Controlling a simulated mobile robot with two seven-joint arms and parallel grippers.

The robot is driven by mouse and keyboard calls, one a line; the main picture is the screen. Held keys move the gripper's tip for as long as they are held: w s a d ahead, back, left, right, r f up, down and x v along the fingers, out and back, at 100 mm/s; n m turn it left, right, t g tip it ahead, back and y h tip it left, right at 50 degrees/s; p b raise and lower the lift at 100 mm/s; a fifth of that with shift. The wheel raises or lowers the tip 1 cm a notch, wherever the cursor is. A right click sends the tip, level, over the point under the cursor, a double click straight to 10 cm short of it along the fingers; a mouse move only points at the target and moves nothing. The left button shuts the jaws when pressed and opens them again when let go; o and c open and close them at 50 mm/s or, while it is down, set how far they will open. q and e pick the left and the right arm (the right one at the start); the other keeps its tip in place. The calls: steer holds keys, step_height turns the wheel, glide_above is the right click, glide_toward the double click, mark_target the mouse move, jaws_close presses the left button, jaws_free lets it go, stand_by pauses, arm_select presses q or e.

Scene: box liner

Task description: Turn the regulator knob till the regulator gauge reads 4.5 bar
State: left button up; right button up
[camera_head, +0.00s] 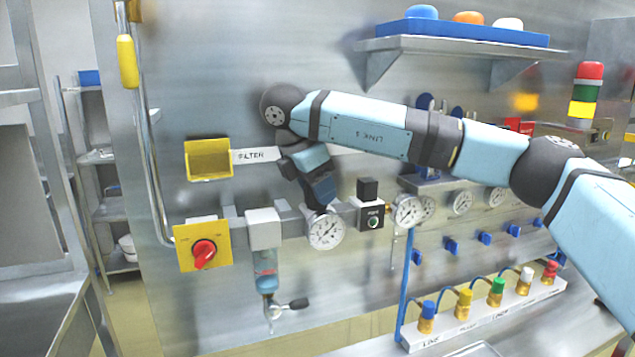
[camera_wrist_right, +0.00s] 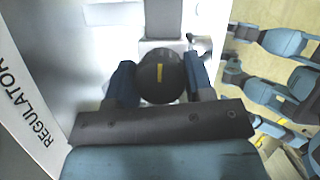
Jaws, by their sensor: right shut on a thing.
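The regulator knob (camera_wrist_right: 161,76) is round and black with a yellow mark, seen in the right wrist view. My right gripper (camera_head: 319,198) is shut on it, with one blue finger on each side. In the head view the gripper and wrist hide the knob. The regulator gauge (camera_head: 326,231) is a white round dial just below the gripper. Its needle is too small to read exactly. My left gripper is in neither view.
A red rotary switch (camera_head: 204,252) on a yellow plate and a filter bowl (camera_head: 266,272) are to the left. A black valve block (camera_head: 370,213) and another gauge (camera_head: 407,211) are close on the right. A shelf (camera_head: 455,46) juts out above my right arm.

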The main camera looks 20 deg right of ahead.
steer(key=shift+m, duration=0.3)
steer(key=o, duration=0.9)
steer(key=shift+o, duration=0.2)
steer(key=shift+r, duration=0.1)
steer(key=w+v, duration=0.1)
steer(key=v, duration=1.2)
steer(key=shift+s+a+r, duration=0.25)
steer(key=shift+s+r, duration=0.1)
steer(key=shift+s, duration=0.05)
